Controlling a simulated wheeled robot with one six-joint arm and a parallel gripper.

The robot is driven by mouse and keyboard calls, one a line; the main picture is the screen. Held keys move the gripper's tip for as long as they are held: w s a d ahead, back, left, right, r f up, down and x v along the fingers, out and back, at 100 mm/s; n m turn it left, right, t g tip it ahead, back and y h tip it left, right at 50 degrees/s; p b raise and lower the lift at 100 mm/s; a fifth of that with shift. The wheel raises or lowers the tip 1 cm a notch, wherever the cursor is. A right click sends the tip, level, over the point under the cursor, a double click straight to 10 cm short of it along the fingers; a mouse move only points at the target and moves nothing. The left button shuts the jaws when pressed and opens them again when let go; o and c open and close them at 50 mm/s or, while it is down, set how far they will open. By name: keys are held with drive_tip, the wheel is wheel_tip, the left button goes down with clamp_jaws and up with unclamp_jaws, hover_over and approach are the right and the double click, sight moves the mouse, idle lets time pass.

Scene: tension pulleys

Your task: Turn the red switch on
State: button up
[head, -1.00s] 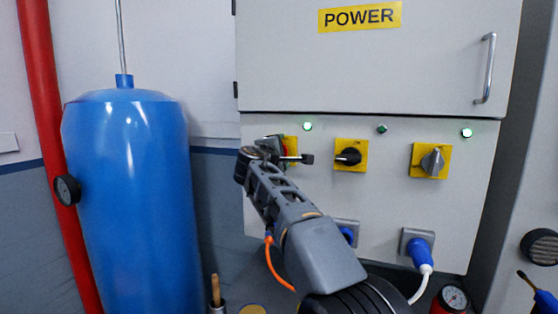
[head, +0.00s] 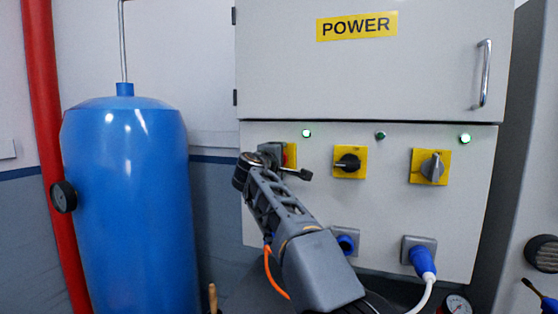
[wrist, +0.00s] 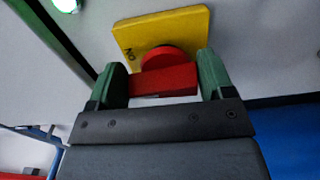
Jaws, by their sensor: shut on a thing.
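The red switch (wrist: 165,80) is a knob with a bar-shaped handle on a yellow plate (wrist: 150,35), which carries an "ON" mark at its left in the wrist view. My gripper (wrist: 163,78) has its two green fingers on either side of the red handle and is shut on it. In the head view my gripper (head: 285,165) is at the left of the panel and covers most of the red switch (head: 291,154). The green lamp (head: 306,133) above this switch is lit.
A black switch (head: 349,162) and a grey switch (head: 433,168) sit to the right on yellow plates. The middle lamp (head: 380,136) is dark; the right lamp (head: 465,138) is lit. Blue plugs (head: 422,262) are below. A blue tank (head: 130,200) stands at left.

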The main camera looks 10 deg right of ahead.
drive_tip(key=o, duration=0.9)
drive_tip(key=shift+s, duration=0.1)
drive_tip(key=b+v, duration=0.3)
drive_tip(key=v, duration=1)
drive_tip(key=shift+s+a, duration=0.2)
drive_tip(key=shift+s, duration=0.05)
